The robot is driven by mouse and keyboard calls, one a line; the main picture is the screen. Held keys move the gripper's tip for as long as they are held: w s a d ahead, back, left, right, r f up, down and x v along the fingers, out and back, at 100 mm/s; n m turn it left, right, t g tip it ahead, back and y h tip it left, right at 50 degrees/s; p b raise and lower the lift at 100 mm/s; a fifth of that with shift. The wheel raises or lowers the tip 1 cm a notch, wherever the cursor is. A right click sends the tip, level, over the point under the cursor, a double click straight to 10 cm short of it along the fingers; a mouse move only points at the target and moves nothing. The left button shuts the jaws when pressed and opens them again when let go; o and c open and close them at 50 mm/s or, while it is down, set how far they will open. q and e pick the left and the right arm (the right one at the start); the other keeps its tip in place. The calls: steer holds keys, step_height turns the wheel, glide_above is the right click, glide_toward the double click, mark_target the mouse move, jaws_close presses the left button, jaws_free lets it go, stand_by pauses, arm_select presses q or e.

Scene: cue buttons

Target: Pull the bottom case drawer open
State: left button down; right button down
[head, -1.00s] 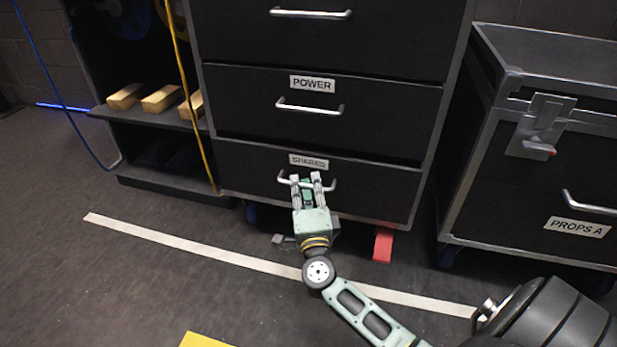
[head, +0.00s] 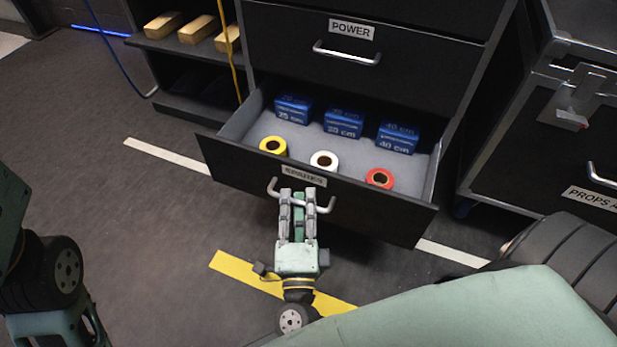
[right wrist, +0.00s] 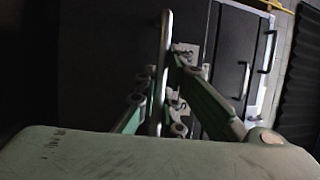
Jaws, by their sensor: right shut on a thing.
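The bottom case drawer (head: 237,181), labelled SPARES, stands well open. Its silver bar handle (head: 327,206) is on the front face. My right gripper (head: 298,200) is shut on the middle of that handle, and the handle (right wrist: 165,60) also shows between its fingers in the right wrist view. Inside are a yellow tape roll (head: 273,146), a white roll (head: 324,160) and a red roll (head: 380,178) near the front. Blue boxes (head: 343,123) stand in a row behind them. Part of my left arm shows at the left edge; its gripper is out of view.
The POWER drawer (head: 420,60) above is shut. The PROPS A case (head: 520,150) stands to the right. A shelf (head: 180,45) with wooden blocks is at the left. A white floor strip (head: 165,157) and a yellow strip (head: 245,276) mark the clear floor.

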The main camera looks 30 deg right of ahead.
steer(key=shift+s+a+f, duration=0.1)
steer(key=shift+s+a, duration=0.75)
steer(key=shift+a, duration=0.1)
steer(key=c, duration=1.9)
jaws_free()
steer(key=shift+o, duration=0.2)
steer(key=v, duration=0.7)
steer(key=shift+s, duration=0.2)
steer(key=shift+a, duration=0.1)
